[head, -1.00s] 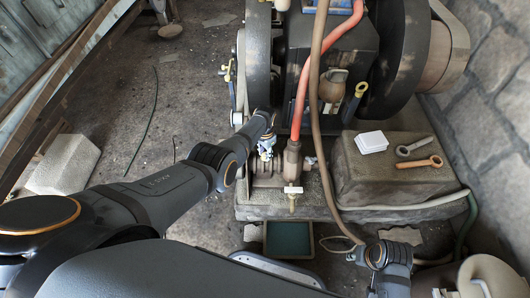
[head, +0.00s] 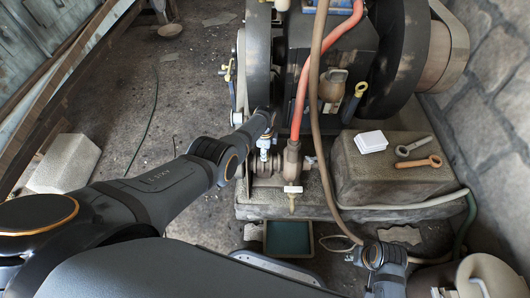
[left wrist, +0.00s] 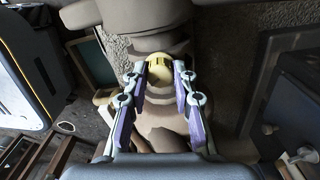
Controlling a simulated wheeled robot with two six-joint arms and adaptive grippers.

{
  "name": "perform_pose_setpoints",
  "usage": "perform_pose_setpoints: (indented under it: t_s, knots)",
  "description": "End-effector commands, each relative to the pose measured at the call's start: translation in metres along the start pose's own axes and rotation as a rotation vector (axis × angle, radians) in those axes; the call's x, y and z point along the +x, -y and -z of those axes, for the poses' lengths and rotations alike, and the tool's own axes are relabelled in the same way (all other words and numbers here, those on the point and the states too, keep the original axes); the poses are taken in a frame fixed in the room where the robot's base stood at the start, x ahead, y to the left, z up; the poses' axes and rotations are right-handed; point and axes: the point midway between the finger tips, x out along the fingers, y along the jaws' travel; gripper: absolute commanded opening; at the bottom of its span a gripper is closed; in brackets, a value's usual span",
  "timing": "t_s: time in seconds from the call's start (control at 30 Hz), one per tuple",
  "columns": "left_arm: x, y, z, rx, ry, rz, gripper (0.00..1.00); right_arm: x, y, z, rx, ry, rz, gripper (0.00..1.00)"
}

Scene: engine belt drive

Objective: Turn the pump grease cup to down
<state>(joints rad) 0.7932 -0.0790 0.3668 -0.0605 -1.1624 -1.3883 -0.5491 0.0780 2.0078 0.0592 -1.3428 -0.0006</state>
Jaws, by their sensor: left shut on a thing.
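The pump (head: 267,178) is a low rusty body on the stone base, below the large wheel. Its grease cup (left wrist: 159,69) shows in the left wrist view as a small yellow, ridged cap on the pale pump body. My left gripper (head: 264,146) reaches down to the pump from the left. In the left wrist view its two purple-padded fingers (left wrist: 160,82) are shut on the grease cup, one on each side. In the head view the gripper and wrist hide the cup.
A red hose (head: 310,75) and a brown hose (head: 314,100) run down close to the right of my left gripper. A stone block (head: 385,180) carries a white box (head: 371,142) and two wrenches. A green tray (head: 288,238) lies in front.

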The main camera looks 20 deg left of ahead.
Motion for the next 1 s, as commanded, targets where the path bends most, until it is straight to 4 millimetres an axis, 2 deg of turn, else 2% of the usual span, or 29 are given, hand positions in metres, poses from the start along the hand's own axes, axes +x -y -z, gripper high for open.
perform_pose_setpoints:
  t_s: [0.5,1.0]
  knots:
    - [0.0003,-0.0002,0.0001,0.437,0.0,0.0,0.0,0.0008,-0.0014,0.0024,-0.001,-0.006,-0.003,0.31]
    - [0.0003,-0.0002,0.0002,0.615,0.0,0.0,0.0,0.0033,-0.0017,0.0007,-0.001,-0.001,-0.004,0.31]
